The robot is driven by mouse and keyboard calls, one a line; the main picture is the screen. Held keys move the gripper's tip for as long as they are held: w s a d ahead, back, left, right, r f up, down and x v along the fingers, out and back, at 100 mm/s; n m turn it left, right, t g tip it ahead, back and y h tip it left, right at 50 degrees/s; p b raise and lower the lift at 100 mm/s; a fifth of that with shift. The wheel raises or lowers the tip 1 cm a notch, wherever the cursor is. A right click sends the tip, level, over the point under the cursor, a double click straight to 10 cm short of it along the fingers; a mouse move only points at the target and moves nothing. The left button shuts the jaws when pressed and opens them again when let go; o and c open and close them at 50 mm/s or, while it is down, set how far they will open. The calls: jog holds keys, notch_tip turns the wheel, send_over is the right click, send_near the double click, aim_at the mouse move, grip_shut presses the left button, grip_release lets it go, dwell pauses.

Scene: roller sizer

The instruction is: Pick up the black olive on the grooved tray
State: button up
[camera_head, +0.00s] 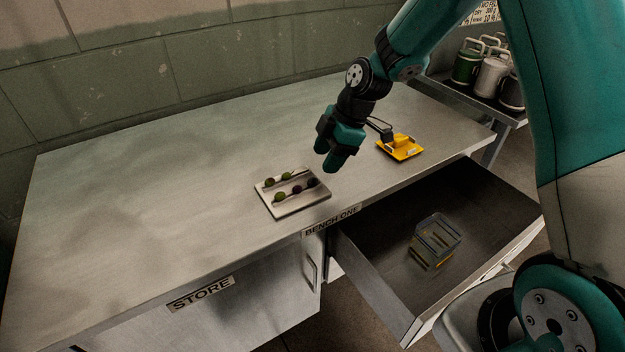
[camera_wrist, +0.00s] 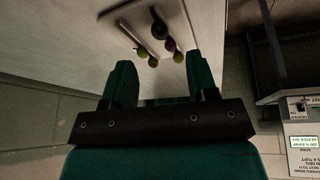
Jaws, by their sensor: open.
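The grooved tray (camera_head: 299,206) is pale and lies near the bench's front edge, with small round olives in two rows. The black olive (camera_head: 311,182) sits at the right end of the front row, beside a dark purple olive (camera_head: 296,190) and a green one (camera_head: 279,197). In the wrist view the black olive (camera_wrist: 160,29) is at the top, beyond my fingertips. My gripper (camera_head: 335,162) is open and empty, above the bench and to the right of the tray. Its two fingers (camera_wrist: 161,78) stand apart in the wrist view.
A yellow tray-like object (camera_head: 401,154) lies on the bench to the right. Below, an open drawer (camera_head: 385,285) holds a clear container (camera_head: 437,241). Several lidded canisters (camera_head: 467,66) stand on a side shelf. The bench's left half (camera_head: 140,210) is clear.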

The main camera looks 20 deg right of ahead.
aim_at(315, 179)
jog(key=p+x, duration=0.1)
jog(key=x, duration=0.5)
jog(key=shift+w+a+f, duration=0.1)
jog(key=shift+a+f, duration=0.05)
jog(key=shift+f, duration=0.2)
grip_shut()
